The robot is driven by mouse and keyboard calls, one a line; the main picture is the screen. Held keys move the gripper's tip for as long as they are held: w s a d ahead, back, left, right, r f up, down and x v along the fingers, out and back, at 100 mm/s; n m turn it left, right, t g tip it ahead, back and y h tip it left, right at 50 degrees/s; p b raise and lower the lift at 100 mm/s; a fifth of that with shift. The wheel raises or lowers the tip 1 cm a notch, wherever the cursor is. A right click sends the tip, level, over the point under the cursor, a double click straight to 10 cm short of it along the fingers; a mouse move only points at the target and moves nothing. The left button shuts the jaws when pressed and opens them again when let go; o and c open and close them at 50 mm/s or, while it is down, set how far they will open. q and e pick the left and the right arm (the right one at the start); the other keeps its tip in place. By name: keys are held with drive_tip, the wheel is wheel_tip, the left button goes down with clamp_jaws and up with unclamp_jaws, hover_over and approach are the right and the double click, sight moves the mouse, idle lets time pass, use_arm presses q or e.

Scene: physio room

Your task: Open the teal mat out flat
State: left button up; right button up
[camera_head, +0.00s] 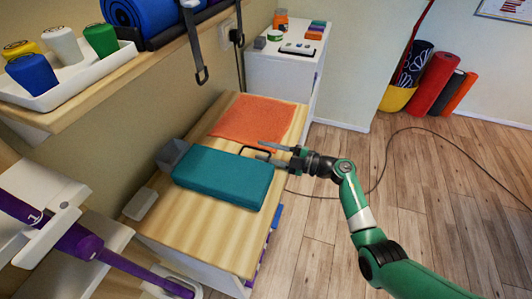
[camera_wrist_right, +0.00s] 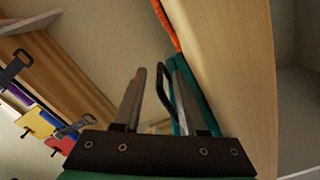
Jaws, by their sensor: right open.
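The teal mat (camera_head: 222,178) lies folded into a thick rectangular pad on a wooden bench top. A black loop handle (camera_head: 257,150) stands out at its far right edge. My right gripper (camera_head: 268,151) is open at that edge, its fingers pointing left around the loop's place. In the right wrist view the black loop (camera_wrist_right: 163,92) shows between the two fingers (camera_wrist_right: 158,95), and the teal mat (camera_wrist_right: 206,105) shows behind the right finger as stacked layers. I cannot tell whether a finger touches the loop. My left gripper is not in view.
An orange towel (camera_head: 252,120) lies on the bench beyond the mat. A grey block (camera_head: 171,155) is by the mat's left end. A shelf with a white tray (camera_head: 72,92) overhangs at upper left. A white cabinet (camera_head: 283,78) stands behind. A cable (camera_head: 381,165) crosses the open floor.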

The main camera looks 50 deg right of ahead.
clamp_jaws()
idle(1.3)
